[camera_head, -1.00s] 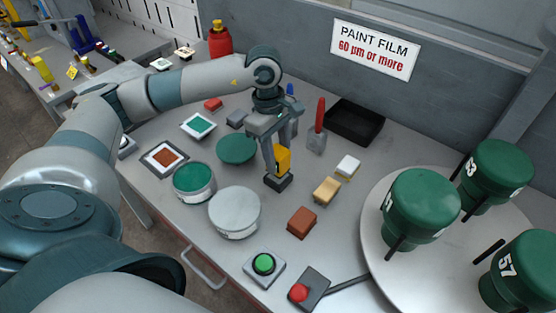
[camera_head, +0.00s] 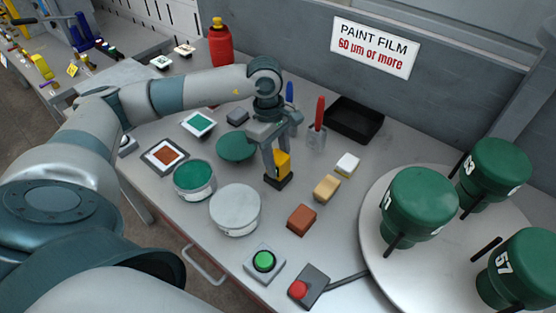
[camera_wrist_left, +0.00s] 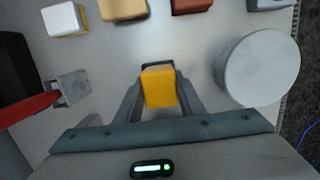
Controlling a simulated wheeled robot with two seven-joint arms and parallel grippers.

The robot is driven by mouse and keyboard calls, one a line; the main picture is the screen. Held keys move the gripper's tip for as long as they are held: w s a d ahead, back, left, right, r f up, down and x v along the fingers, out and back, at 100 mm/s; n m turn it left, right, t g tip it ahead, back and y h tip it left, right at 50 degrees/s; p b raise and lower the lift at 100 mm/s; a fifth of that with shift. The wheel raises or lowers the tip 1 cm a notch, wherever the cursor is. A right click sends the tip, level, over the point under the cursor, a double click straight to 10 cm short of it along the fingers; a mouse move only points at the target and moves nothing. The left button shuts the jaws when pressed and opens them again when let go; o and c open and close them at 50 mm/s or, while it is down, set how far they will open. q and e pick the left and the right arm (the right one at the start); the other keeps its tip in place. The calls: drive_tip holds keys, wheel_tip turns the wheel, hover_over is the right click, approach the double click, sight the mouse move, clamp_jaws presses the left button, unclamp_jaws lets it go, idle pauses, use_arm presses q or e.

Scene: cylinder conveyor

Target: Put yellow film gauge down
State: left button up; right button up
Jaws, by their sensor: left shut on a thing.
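The yellow film gauge (camera_head: 283,162) is a small yellow block over a black base (camera_head: 277,181) on the grey table. My left gripper (camera_head: 276,168) reaches down from above with its fingers on both sides of the gauge and is shut on it. In the left wrist view the gauge (camera_wrist_left: 159,88) sits between the two fingertips (camera_wrist_left: 158,94). A dark edge shows just behind it there. The gauge looks upright at the black base; I cannot tell whether its weight rests there. My right gripper is not in view.
A grey lid or tin (camera_head: 235,209) and a green tin (camera_head: 194,180) stand left of the gauge. Tan (camera_head: 326,188), brown (camera_head: 301,220) and white (camera_head: 347,165) blocks lie right. A black tray (camera_head: 354,120) is behind. Green canisters stand on a round turntable (camera_head: 372,235).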

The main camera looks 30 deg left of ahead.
sight(277, 155)
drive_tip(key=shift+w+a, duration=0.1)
use_arm(q)
drive_tip(key=o, duration=0.9)
drive_tip(key=shift+o, duration=0.2)
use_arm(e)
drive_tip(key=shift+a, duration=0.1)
